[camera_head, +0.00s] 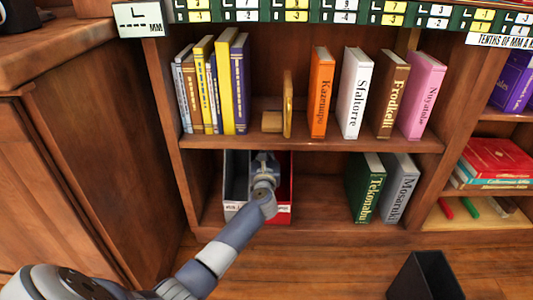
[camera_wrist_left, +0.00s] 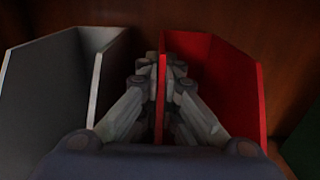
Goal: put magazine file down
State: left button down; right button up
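A red magazine file (camera_head: 287,188) stands upright on the lower shelf, close to the right of a grey-white magazine file (camera_head: 236,180). In the left wrist view the red file (camera_wrist_left: 232,85) is at right and the grey-white one (camera_wrist_left: 45,90) at left. My left gripper (camera_head: 263,163) reaches into the lower shelf. In the wrist view its fingers (camera_wrist_left: 162,75) are together around the red file's left wall; the tips partly hide the contact. The red file's base is partly hidden by my arm. My right gripper is not in view.
The lower shelf (camera_head: 320,212) is clear between the red file and a green book (camera_head: 366,188) with a grey book (camera_head: 398,188). Books line the shelf above, with a gold bookend (camera_head: 287,105). A black open container (camera_head: 425,280) stands on the floor; a wooden cabinet (camera_head: 110,150) is at left.

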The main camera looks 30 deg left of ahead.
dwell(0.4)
pick_arm(q)
jog(key=c, duration=2.2)
grip_release()
jog(key=shift+f, duration=0.15)
jog(key=o, duration=0.4)
